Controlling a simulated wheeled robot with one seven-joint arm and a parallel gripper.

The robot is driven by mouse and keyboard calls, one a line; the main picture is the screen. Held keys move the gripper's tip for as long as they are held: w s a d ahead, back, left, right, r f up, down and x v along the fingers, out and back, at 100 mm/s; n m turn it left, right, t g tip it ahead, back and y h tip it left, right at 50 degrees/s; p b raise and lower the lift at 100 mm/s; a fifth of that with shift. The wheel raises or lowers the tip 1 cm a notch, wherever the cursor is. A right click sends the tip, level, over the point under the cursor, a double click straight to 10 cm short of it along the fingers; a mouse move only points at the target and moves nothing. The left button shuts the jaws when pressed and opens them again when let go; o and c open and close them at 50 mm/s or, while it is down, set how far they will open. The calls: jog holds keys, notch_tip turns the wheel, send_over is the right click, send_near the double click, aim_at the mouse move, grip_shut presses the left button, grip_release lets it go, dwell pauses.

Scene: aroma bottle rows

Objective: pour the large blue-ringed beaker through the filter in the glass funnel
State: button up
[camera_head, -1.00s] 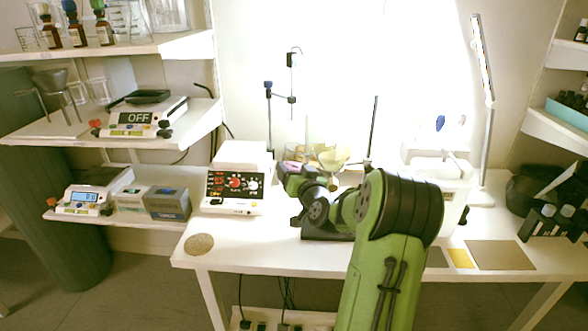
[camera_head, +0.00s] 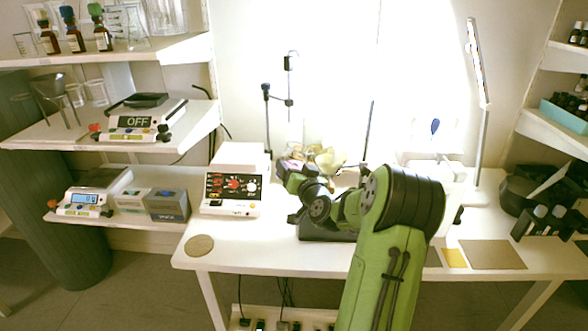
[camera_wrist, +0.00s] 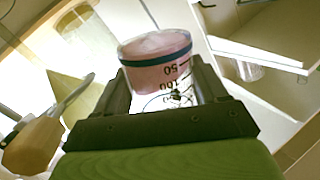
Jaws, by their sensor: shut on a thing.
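The blue-ringed beaker (camera_wrist: 150,77) is held in the wrist view, with pinkish contents and scale marks that read upside down. My gripper (camera_wrist: 162,88) is shut on it, one finger on each side. Its exact tilt is hard to tell. In the head view my gripper (camera_head: 293,175) is small and partly hidden by my own arm. A pale yellow, bowl-like shape (camera_head: 330,158), which looks like the filter in the funnel, is just right of and behind it. In the wrist view a translucent yellowish cone (camera_wrist: 70,92) is left of the beaker. The vessel below the funnel is not clear.
A hotplate-like device (camera_head: 234,182) stands left of my gripper on the white table (camera_head: 235,255). Stand rods (camera_head: 267,125) rise behind. A round cork mat (camera_head: 199,245) lies at the front left. Shelves with balances (camera_head: 140,120) are at the left. The front left tabletop is mostly clear.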

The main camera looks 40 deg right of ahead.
aim_at(299, 156)
jog(key=shift+m, duration=0.6)
jog(key=shift+s+d+r+p, duration=0.1)
jog(key=shift+d+r+p, duration=0.1)
jog(key=shift+r+p, duration=1.1)
jog(key=shift+s+d+r+p, duration=0.15)
jog(key=shift+r+p, duration=0.8)
jog(key=shift+p, duration=0.55)
jog(key=shift+s+d+r+m+p, duration=0.15)
jog(key=shift+d+r+m+p, duration=0.5)
jog(key=shift+p, duration=1)
jog(key=shift+r+m+p, duration=0.3)
jog(key=shift+m+p, duration=0.65)
jog(key=shift+p, duration=0.8)
jog(key=shift+a+f+m+p, duration=0.1)
jog(key=shift+f+m+p, duration=0.15)
jog(key=shift+m+p, duration=0.6)
jog(key=shift+r+m+t+y+p, duration=0.35)
jog(key=shift+m+p, duration=0.2)
jog(key=shift+p, duration=0.75)
jog(key=shift+f+m, duration=0.1)
jog(key=shift+m, duration=0.7)
